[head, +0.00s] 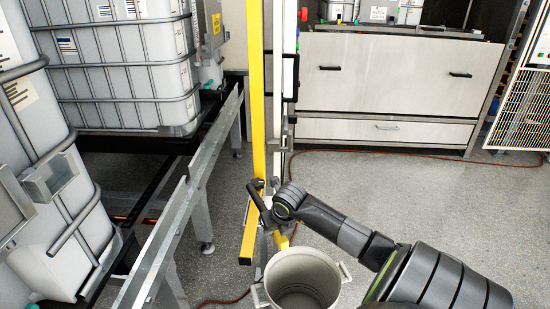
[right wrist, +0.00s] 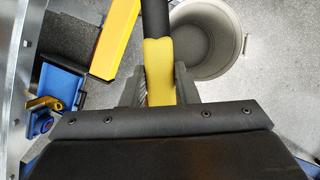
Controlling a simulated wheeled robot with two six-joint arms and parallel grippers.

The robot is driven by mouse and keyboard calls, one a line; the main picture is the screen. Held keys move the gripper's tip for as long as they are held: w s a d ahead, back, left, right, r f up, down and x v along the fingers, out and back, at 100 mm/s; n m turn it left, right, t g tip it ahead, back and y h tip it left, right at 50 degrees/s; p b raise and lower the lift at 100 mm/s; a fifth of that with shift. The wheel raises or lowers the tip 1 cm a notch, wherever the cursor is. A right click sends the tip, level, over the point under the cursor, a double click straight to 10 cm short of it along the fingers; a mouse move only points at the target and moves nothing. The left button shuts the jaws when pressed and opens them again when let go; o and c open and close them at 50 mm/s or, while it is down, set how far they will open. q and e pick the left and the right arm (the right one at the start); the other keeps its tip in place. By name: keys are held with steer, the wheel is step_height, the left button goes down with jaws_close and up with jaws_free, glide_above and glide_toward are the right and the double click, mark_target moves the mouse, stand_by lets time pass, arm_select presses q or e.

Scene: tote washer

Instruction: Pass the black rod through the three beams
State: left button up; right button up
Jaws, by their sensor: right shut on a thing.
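My right gripper (head: 271,213) is shut on the yellow handle of the black rod, in front of the yellow post. The right wrist view shows the yellow handle between its fingers (right wrist: 158,88) and the black rod (right wrist: 155,18) running out past the top edge. In the head view the rod (head: 256,197) is small and partly hidden by the gripper. A tall yellow post (head: 258,100) stands upright just behind; the rod overlaps it in the picture, and I cannot tell if they touch. My left gripper is not in view.
A grey bin (head: 304,265) stands below the right gripper. A metal rail (head: 190,190) and caged white totes (head: 120,70) are on the left. A white cabinet (head: 390,80) stands at the back. The floor (head: 440,210) at right is clear, except for a thin reddish hose.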

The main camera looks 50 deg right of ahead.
step_height(320, 180, up, 37)
steer(key=p, duration=2)
